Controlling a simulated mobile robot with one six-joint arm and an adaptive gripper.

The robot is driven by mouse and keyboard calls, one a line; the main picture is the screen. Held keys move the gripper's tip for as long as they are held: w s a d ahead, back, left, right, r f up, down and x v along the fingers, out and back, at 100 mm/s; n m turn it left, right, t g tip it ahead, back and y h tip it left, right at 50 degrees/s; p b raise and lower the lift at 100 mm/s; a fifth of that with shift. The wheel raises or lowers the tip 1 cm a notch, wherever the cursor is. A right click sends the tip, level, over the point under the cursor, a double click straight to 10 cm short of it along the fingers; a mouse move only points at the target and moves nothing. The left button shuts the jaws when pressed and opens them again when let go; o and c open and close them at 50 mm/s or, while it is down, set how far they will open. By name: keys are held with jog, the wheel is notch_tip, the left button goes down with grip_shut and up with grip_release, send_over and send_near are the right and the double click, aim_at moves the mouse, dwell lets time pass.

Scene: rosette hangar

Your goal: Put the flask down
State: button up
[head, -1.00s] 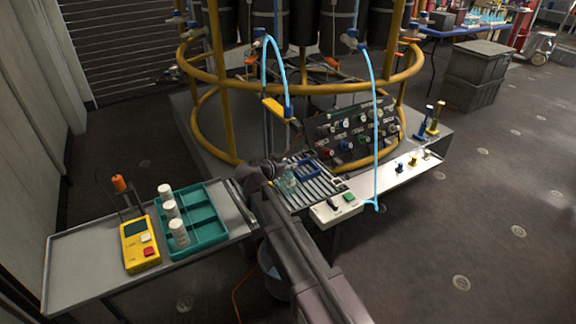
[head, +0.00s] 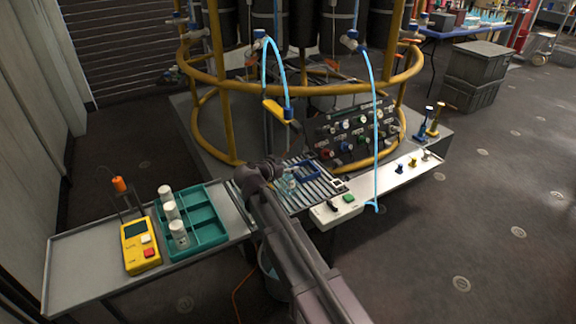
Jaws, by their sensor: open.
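The flask (head: 291,183) is a small, clear, pale-teal vessel, seen in the head view on the grey slatted rack (head: 322,187) in the middle of the bench. It looks upright, but it is small and partly hidden by my gripper. My gripper (head: 281,167) is open, just left of and above the flask. The fingertips are hard to make out, and I cannot tell whether they touch the flask.
A blue frame (head: 307,169) lies on the rack behind the flask. A white control box (head: 336,210) is at the front. A teal tray (head: 206,238) with white-capped bottles and a yellow meter (head: 140,246) stand left. A light-blue hose (head: 375,130) hangs at the right.

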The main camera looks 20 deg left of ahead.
jog(key=p+v, duration=0.4)
jog(key=v, duration=0.7)
jog(key=shift+s, duration=0.3)
jog(key=shift+r, duration=0.1)
dwell(0.3)
jog(key=w+d+f+g, duration=0.1)
jog(key=d+f+g, duration=0.15)
jog(key=d, duration=0.65)
jog(key=w+d+f+n+g+h, duration=0.1)
jog(key=d+f+g, duration=0.15)
jog(key=d, duration=0.65)
jog(key=w+d+f+g, duration=0.1)
jog(key=d+f+g, duration=0.15)
jog(key=d, duration=0.65)
jog(key=s+d+f+n+g+y, duration=0.1)
jog(key=s+d, duration=0.3)
jog(key=d, duration=0.6)
jog(key=s+d+f+n+g+y, duration=0.1)
jog(key=s+d+f+g+y, duration=0.2)
jog(key=d, duration=0.6)
jog(key=shift+s+d+n+g+y, duration=0.35)
jog(key=shift+s+g+y, duration=0.3)
jog(key=shift+s, duration=0.45)
jog(key=shift+s, duration=0.1)
